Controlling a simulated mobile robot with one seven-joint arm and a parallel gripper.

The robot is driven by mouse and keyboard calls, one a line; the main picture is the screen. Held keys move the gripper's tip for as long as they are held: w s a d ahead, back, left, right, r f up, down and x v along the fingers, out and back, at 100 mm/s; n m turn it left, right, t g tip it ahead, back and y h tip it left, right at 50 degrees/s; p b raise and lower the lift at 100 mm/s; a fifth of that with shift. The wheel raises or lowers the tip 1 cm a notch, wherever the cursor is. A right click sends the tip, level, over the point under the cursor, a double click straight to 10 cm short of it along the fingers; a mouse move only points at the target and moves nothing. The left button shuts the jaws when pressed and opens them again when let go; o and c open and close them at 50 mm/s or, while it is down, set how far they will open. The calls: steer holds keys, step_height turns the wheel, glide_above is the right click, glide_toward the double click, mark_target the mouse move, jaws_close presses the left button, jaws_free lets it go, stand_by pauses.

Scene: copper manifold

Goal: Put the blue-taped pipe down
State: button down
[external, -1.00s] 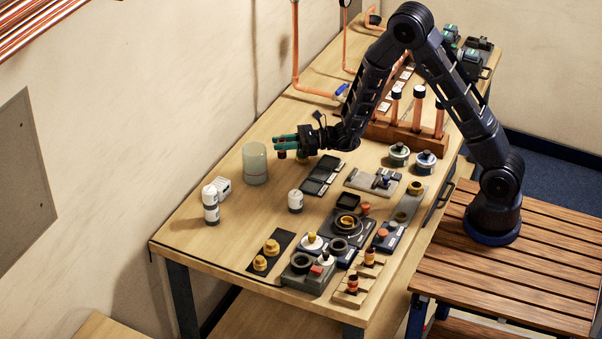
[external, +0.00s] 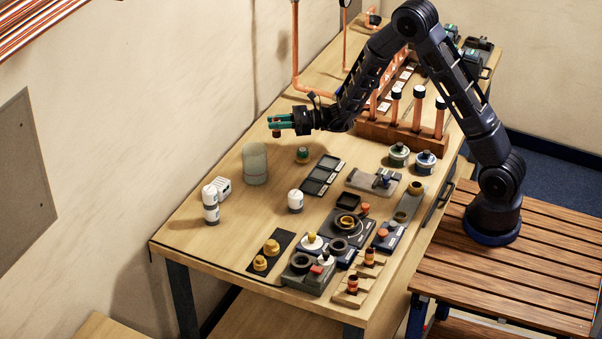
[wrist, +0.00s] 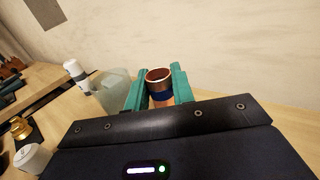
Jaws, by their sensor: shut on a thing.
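The blue-taped pipe (wrist: 160,83) shows in the wrist view as a short copper tube with an open upper end and a dark blue band. It stands roughly upright between the green fingers of my gripper (wrist: 157,90), which are shut on it. In the external view my gripper (external: 280,123) is held out to the left, above the far side of the bench near the wall. Only a small dark end of the pipe (external: 276,134) shows below the fingers there. The pipe's lower part is hidden in the wrist view.
A translucent cylinder (external: 255,164) stands in front of my gripper, and a small green-topped piece (external: 302,155) stands to its right. White bottles (external: 211,204) stand near the left bench edge. A wooden rack (external: 400,135) holds upright copper pipes. Bare bench (external: 238,222) lies between.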

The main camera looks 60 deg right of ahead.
steer(key=w+a+r+n+g+y, duration=0.1)
steer(key=a+r+n+g+y, duration=0.3)
steer(key=r+n+g+y, duration=0.6)
steer(key=f, duration=0.6)
steer(key=f+g+h, duration=0.1)
steer(key=f, duration=0.5)
steer(key=f+h, duration=0.1)
steer(key=f, duration=0.5)
steer(key=shift+w+d+m+g, duration=0.1)
steer(key=shift+d+m+g, duration=0.1)
steer(key=shift+m+g, duration=0.15)
steer(key=shift+f, duration=0.15)
steer(key=c, duration=1.2)
jaws_free()
